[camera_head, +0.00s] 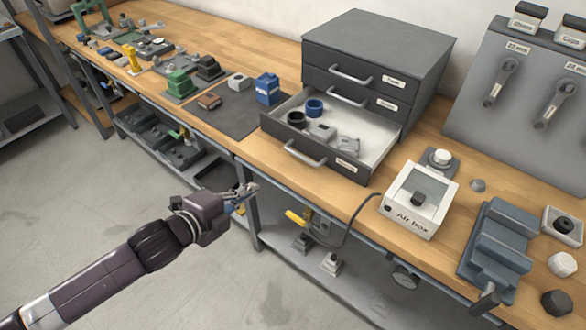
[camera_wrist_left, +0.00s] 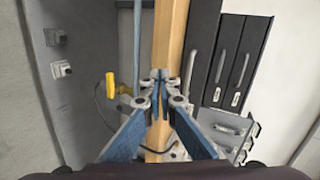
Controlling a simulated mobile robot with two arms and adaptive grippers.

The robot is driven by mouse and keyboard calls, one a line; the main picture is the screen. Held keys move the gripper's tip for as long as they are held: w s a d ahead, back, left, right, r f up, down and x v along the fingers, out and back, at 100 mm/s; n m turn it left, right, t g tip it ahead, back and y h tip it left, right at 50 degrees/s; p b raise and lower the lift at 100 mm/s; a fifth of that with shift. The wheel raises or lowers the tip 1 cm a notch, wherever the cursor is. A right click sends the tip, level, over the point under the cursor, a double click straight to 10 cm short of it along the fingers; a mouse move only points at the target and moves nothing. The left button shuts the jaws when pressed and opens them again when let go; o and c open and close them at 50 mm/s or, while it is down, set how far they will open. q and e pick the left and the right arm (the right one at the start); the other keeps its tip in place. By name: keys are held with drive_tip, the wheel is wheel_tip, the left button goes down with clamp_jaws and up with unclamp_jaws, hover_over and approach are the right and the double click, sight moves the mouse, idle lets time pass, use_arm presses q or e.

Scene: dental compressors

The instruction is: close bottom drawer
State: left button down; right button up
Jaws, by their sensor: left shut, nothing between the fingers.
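The grey drawer cabinet (camera_head: 366,78) stands on the wooden bench. Its bottom drawer (camera_head: 345,164) is pulled out and holds a blue ring, a dark ring and some grey parts. The bottom drawer's handle (camera_head: 305,154) is on its dark front. The two drawers above are shut. My left gripper (camera_head: 254,188) is in front of the bench edge, to the left of and below the drawer handle, apart from it. In the left wrist view my left gripper (camera_wrist_left: 160,78) is shut and empty, with the cabinet to its right. My right gripper is not in view.
An Air box (camera_head: 408,222) and a blue-grey fixture (camera_head: 500,245) stand right of the cabinet. A blue box (camera_head: 267,89) stands left of the open drawer. A cable hangs over the bench edge (camera_head: 350,212). The floor before the bench is clear.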

use_arm(q)
wheel_tip(320, 180, up, 3)
drive_tip(key=s+d+m+h, duration=0.1)
drive_tip(key=s+d+m, duration=0.1)
drive_tip(key=d, duration=0.1)
drive_tip(key=p, duration=0.1)
approach(293, 174)
drive_tip(key=w+d, duration=0.1)
drive_tip(key=w, duration=0.1)
drive_tip(key=w+d, duration=0.1)
drive_tip(key=w, duration=0.1)
drive_tip(key=shift+d+f, duration=0.1)
drive_tip(key=shift+d, duration=0.1)
drive_tip(key=shift+w+d+p, duration=0.3)
drive_tip(key=shift+w+d, duration=0.3)
drive_tip(key=shift+w, duration=0.35)
drive_tip(key=shift+w+d+p, duration=0.25)
drive_tip(key=shift+w+d, duration=0.4)
drive_tip(key=shift+w, duration=0.3)
